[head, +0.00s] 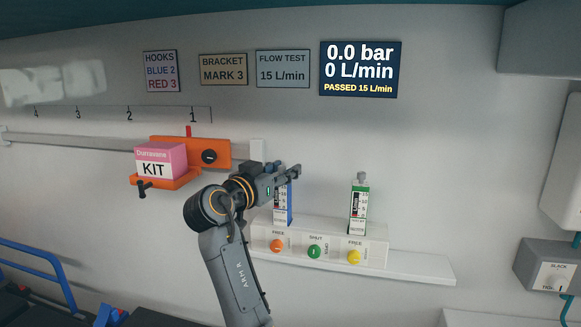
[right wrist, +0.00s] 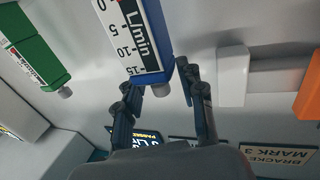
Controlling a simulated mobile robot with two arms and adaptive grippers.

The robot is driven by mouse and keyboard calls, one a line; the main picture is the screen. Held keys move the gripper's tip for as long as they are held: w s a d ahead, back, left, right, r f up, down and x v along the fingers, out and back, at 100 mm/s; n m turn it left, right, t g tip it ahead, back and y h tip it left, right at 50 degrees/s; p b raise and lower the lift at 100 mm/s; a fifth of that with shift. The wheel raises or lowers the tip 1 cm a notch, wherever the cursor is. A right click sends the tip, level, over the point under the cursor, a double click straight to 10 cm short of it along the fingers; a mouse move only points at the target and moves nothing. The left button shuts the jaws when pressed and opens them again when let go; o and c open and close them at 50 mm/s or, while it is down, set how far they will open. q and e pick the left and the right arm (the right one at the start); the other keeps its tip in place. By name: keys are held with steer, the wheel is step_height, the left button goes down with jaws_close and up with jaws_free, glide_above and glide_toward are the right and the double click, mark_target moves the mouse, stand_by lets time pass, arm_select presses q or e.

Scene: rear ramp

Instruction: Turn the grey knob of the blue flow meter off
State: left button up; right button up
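The blue flow meter (head: 284,207) stands upright on a white ledge, its upper part partly hidden by my right gripper (head: 289,171) in the head view. In the right wrist view, which is upside down, the blue flow meter (right wrist: 136,35) shows its L/min scale. Its grey knob (right wrist: 161,90) lies between the two spread fingers of my right gripper (right wrist: 157,78). A gap seems to show on both sides of the knob; contact cannot be told. The display panel (head: 360,69) reads 0.0 bar, 0 L/min, PASSED 15 L/min. My left gripper is not in view.
A green flow meter (head: 358,211) with a grey knob stands right of the blue one. Orange, green and yellow knobs (head: 314,252) are on the ledge front. A pink KIT box (head: 160,161) sits on an orange bracket (head: 217,153) at left.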

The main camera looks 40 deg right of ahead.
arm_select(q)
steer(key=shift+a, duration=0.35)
arm_select(e)
steer(key=shift+a+r, duration=0.1)
steer(key=shift+a, duration=0.05)
jaws_close()
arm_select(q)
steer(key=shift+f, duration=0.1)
arm_select(e)
steer(key=shift+s+n, duration=0.1)
steer(key=shift+n, duration=0.2)
steer(key=shift+n+t+y, duration=0.5)
steer(key=shift+t, duration=0.4)
steer(key=shift+n+t+y, duration=0.6)
steer(key=shift+n+t, duration=0.1)
steer(key=shift+t, duration=0.2)
steer(key=n+t+y+p, duration=0.3)
steer(key=shift+r+t+y+p, duration=0.1)
steer(key=shift+t+y+p, duration=0.2)
steer(key=shift+t+y, duration=0.1)
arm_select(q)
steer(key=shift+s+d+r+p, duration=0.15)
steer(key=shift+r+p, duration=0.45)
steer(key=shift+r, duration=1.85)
arm_select(e)
steer(key=shift+n+t+y, duration=0.5)
steer(key=shift+n+y, duration=0.3)
